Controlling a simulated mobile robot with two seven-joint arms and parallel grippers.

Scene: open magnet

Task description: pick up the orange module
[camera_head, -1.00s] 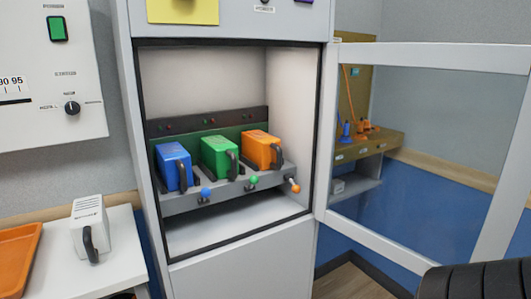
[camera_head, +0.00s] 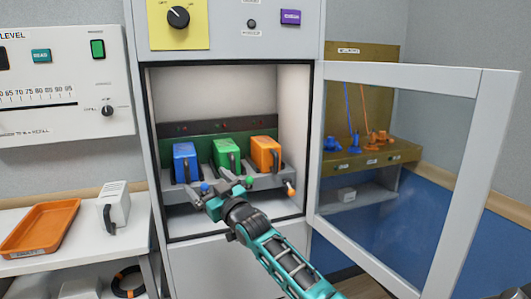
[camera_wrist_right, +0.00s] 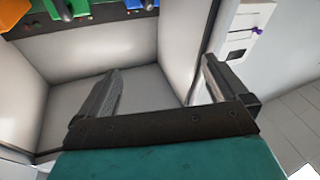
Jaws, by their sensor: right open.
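The orange module (camera_head: 265,153) with its dark handle sits in the right slot of a rack in the open cabinet, beside the green module (camera_head: 225,155) and the blue module (camera_head: 185,162). My right gripper (camera_head: 222,187) is open and empty in front of the rack, below the green and blue modules and left of the orange one. It touches no module that I can see. In the right wrist view its two fingers (camera_wrist_right: 158,88) are spread, and part of the orange module (camera_wrist_right: 12,11) shows at the top left edge. My left gripper is out of view.
Knobs stick out from the rack front; the orange-tipped one (camera_head: 290,189) is near my arm. The glass door (camera_head: 490,130) stands open to the right. A white module (camera_head: 113,207) and an orange tray (camera_head: 42,228) rest on the left-hand table.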

